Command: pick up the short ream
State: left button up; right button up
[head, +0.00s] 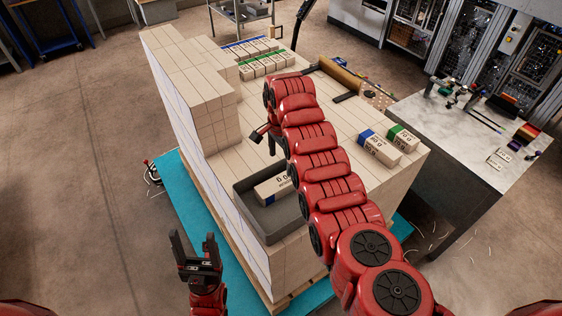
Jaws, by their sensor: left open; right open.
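A white ream (274,188) with a blue end and black print lies in a grey tray (268,233) at the near corner of the stack. Two more reams, one blue-banded (378,147) and one green-banded (402,139), lie side by side on the stack's right part. I cannot tell which ream is the short one. My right gripper (266,136) is open and empty over the stack, beyond the tray; my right arm partly hides it. My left gripper (197,253) is open and empty, pointing up, left of the stack's near end.
A taller block of cartons (185,80) rises along the stack's left side. Rows of green- and blue-banded reams (266,65) and a brown roll (341,73) lie at the back. A grey table (460,150) with tools stands at right.

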aim_at(406, 142)
jog(key=k+l, duration=0.15)
jog(key=l, duration=0.15)
jog(key=k+l, duration=0.15)
jog(key=l, duration=0.2)
jog(key=k+l, duration=0.1)
jog(key=l, duration=0.2)
jog(key=k+l, duration=0.15)
jog(key=l, duration=0.15)
